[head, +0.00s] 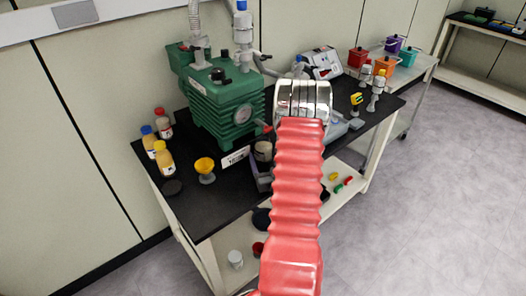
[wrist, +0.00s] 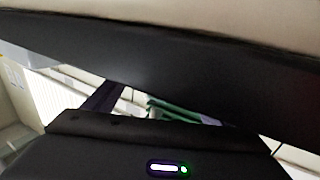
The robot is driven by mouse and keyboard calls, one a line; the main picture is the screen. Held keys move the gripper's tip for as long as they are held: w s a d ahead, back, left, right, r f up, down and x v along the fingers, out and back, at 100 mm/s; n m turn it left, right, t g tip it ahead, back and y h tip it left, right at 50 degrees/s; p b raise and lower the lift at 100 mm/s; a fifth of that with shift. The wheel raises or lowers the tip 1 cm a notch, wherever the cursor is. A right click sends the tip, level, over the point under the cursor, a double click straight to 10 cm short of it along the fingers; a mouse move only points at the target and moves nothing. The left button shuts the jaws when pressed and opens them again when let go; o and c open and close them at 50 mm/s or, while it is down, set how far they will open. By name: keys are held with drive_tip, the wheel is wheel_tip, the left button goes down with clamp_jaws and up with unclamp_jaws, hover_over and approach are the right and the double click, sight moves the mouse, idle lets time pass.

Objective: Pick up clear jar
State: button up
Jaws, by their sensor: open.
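A small pale jar (head: 235,259) stands on the lower shelf at the front left; I cannot tell for sure that it is the clear jar. Another pale jar-like container (head: 263,151) is on the black bench top just left of my arm, partly covered by it. My red ribbed arm with its silver end (head: 303,98) reaches over the bench, and the gripper's fingertips are hidden in the head view. In the wrist view my dark gripper housing (wrist: 150,150) shows with a lit strip and green light. No jar is seen there, and nothing held shows.
A green pump (head: 219,103) stands at the back of the bench. Coloured boxes (head: 358,60) are at the back right. The grey floor (head: 430,200) at right is clear.

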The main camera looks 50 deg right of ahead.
drive_tip(key=shift+x, duration=1.3)
drive_tip(key=shift+c, duration=0.7)
drive_tip(key=c, duration=1.3)
drive_tip(key=shift+r, duration=0.2)
